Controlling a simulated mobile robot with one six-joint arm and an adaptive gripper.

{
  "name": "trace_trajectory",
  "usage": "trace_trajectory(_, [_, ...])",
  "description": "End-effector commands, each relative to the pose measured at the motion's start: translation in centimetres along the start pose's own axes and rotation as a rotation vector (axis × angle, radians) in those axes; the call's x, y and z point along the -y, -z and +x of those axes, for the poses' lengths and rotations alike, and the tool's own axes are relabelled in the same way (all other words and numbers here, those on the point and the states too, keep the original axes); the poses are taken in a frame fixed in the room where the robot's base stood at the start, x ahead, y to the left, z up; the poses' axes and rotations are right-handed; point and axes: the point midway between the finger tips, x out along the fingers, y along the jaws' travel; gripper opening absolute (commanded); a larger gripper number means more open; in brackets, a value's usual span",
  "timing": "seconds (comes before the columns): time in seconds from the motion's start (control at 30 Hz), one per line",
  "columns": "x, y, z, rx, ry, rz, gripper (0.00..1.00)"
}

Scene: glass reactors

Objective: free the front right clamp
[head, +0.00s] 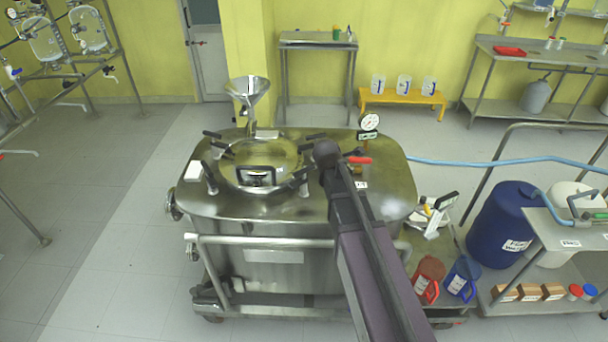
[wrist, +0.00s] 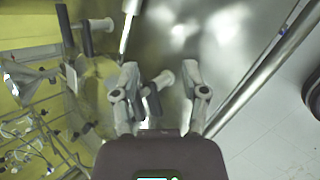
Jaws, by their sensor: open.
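The front right clamp (head: 300,181) sits at the front right edge of the round lid (head: 232,176) on the steel reactor. It has a dark handle and a pale round end. In the wrist view, a clamp with a dark handle and pale knob (wrist: 165,79) stands between the two fingers of my gripper (wrist: 160,68). The fingers are spread, one on each side of it. Whether either finger touches it I cannot tell. In the head view my arm covers the area right of the lid and my gripper cannot be made out.
Several other clamps, such as the front left clamp (head: 209,179), ring the lid. A funnel (head: 248,92) stands behind it, with a gauge (head: 369,122) and a red handle (head: 360,160) at the right. A steel rail (head: 265,241) runs along the reactor's front.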

Motion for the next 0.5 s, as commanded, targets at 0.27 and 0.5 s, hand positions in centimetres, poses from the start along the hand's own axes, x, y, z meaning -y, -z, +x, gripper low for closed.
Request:
trace_trajectory(0.27, [-1.8,0.7,0.2,-0.034,0.094,0.414,0.57])
trace_trajectory(0.5, [-3.1,1.4,0.2,-0.035,0.187,0.769,0.57])
